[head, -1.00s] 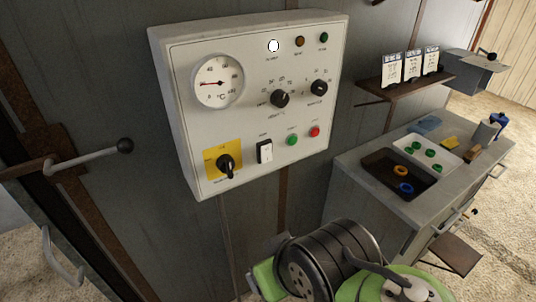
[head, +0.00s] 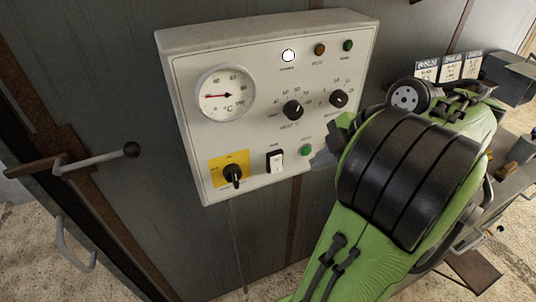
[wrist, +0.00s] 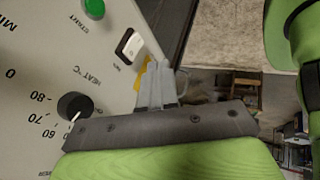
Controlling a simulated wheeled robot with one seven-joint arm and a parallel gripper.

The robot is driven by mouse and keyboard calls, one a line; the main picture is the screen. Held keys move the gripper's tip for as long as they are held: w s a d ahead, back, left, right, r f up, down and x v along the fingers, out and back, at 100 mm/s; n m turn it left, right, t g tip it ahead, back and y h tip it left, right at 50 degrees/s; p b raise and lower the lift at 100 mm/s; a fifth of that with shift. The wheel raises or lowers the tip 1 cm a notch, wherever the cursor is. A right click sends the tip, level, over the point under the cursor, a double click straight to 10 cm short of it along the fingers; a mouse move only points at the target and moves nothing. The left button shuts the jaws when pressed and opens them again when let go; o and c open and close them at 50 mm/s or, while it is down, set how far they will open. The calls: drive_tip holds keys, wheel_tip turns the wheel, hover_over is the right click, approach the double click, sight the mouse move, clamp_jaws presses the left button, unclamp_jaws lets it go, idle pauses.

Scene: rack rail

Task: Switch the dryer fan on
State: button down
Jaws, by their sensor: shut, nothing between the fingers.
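The dryer control panel (head: 215,140) is a pale box on the grey wall in the head view. Its white rocker switch (head: 275,161) in a black frame sits low on the face, between the black rotary switch (head: 233,175) on a yellow plate and the green button (head: 306,151). The rocker also shows in the wrist view (wrist: 129,46); its small label is hard to read. My gripper (wrist: 163,72) is shut and empty, its fingertips beside the rocker in that picture and apparently not touching it. In the head view my arm mostly hides it.
A round gauge (head: 226,94) and two black knobs, left (head: 293,110) and right (head: 338,98), are on the panel. A white lamp (head: 288,55) looks lit. A lever handle (head: 131,150) sticks out at left. White cards (head: 450,68) stand at right.

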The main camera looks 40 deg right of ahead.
drive_tip(key=b, duration=0.4)
hover_over(286, 169)
drive_tip(key=s+a, duration=0.4)
wheel_tip(286, 169, down, 9)
drive_tip(key=shift+w+r, duration=0.1)
drive_tip(key=shift+r, duration=0.15)
